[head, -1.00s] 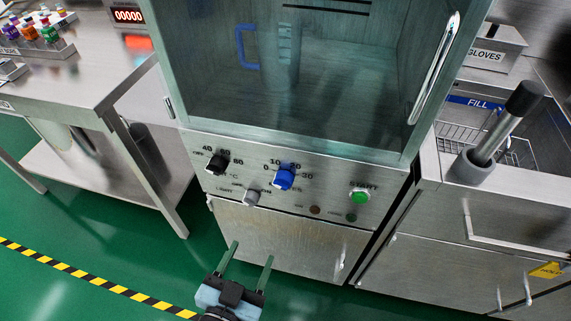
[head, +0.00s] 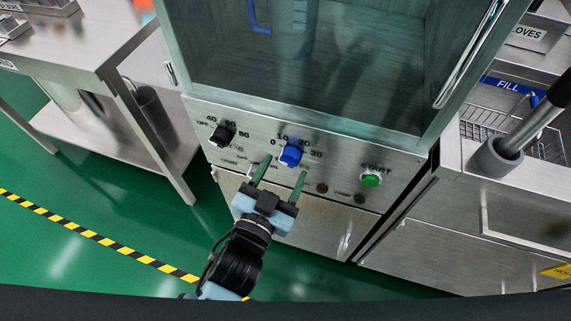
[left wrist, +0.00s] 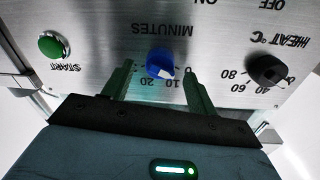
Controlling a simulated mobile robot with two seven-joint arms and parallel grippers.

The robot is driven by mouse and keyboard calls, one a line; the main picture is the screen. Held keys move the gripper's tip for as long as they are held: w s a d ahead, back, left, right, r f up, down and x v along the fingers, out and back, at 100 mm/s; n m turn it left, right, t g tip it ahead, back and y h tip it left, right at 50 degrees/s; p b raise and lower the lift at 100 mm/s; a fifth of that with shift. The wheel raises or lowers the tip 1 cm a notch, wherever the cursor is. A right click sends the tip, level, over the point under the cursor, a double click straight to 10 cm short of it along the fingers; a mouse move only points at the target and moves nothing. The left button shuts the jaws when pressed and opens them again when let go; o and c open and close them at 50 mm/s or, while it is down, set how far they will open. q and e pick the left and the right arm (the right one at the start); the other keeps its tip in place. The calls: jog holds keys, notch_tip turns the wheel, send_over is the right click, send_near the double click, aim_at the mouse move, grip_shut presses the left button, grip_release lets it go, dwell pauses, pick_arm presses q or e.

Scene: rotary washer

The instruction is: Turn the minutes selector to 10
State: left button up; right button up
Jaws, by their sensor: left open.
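The minutes selector is a blue knob (head: 291,155) on the steel washer panel (head: 340,160), with 0, 10, 20 and 30 printed around it. In the upside-down left wrist view the blue knob (left wrist: 159,62) shows a pale mark on the side near the 10; its exact setting is hard to read. My left gripper (head: 284,167) is open and empty, just below the knob in the head view. In the left wrist view the green fingers reach up on either side of the knob. I cannot tell whether they touch it. My right gripper is out of view.
A black heat knob (head: 221,134) is left of the blue one, and a green start button (head: 370,179) is right. The washer's glass door (head: 320,60) is above. A steel table (head: 120,40) stands left and a sink counter (head: 500,190) right.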

pick_arm(q)
jog(key=shift+x, duration=1)
jog(key=c, duration=1)
